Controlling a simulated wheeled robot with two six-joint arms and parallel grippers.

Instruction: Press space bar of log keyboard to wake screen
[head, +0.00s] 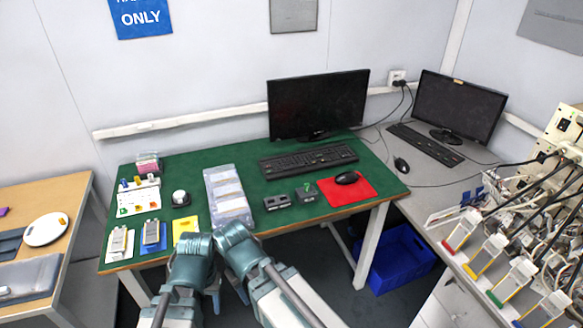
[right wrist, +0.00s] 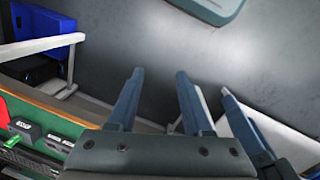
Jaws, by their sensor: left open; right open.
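One black keyboard (head: 309,161) lies on the green desk mat before a dark monitor (head: 318,103). A second black keyboard (head: 425,144) lies on the grey desk before another dark monitor (head: 458,105). I cannot tell which is the log keyboard; single keys are too small to tell. My left gripper (head: 213,288) is low between my arms at the near desk edge, partly hidden, away from both keyboards. My right gripper (right wrist: 158,75) is open and empty in the right wrist view, over the floor; in the head view I cannot make it out clearly.
A mouse (head: 346,178) sits on a red pad (head: 362,194). Small grey devices (head: 277,202), a tray of pouches (head: 228,195) and a yellow card (head: 184,226) lie on the green desk. A blue crate (head: 398,262) is on the floor. A cabled rack (head: 540,210) stands at right.

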